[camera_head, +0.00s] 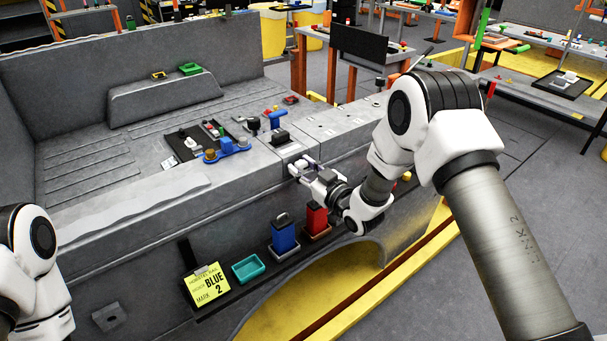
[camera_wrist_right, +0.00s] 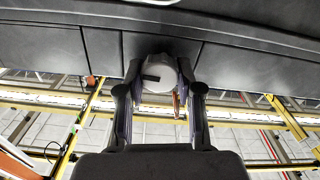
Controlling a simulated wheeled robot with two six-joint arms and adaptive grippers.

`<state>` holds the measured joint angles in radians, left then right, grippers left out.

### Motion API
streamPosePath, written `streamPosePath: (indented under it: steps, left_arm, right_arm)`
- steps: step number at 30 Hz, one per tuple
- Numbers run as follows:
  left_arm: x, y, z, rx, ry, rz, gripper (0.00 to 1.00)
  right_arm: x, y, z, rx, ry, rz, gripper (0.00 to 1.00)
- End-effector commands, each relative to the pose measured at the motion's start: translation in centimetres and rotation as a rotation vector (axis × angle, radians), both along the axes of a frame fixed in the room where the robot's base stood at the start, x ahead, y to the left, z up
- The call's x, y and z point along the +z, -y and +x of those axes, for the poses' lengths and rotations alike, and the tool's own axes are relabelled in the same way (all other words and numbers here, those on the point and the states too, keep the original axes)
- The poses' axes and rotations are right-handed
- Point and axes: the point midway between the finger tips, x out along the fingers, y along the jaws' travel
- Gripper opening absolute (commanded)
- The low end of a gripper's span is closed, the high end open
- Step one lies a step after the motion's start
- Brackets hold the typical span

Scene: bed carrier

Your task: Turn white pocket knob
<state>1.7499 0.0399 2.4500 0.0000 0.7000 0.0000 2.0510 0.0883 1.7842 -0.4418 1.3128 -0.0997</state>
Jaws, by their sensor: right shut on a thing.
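The white knob (camera_wrist_right: 158,76) is round with a dark mark on its face. It shows in the wrist view on the dark grey panel. My right gripper (camera_head: 302,170) is at the upper edge of the bed's front side panel in the head view, where it mostly hides the knob. In the wrist view the right gripper's fingers (camera_wrist_right: 158,85) stand on both sides of the knob and are shut on it. My left arm shows at the left edge of the head view, but its gripper is out of view.
Below my right gripper, a red block (camera_head: 317,219) and a blue block (camera_head: 285,236) stand on the side ledge. A teal tray (camera_head: 249,268) and a yellow "BLUE 2" card (camera_head: 208,286) are to their left. A blue fixture (camera_head: 228,148) sits on the bed's top.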

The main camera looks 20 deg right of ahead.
Motion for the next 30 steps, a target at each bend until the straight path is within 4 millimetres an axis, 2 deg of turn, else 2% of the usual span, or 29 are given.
streamPosePath:
  steps: [1, 30]
  left_arm:
    - [-0.9, 0.0, 0.0, 0.000, 0.000, 0.000, 0.40]
    - [-9.9, 0.0, 0.0, 0.000, 0.000, 0.000, 0.40]
  right_arm:
    - [-0.4, 0.0, 0.0, 0.000, 0.017, -0.041, 0.01]
    - [-0.7, -0.3, -0.1, 0.000, 0.332, -0.907, 0.01]
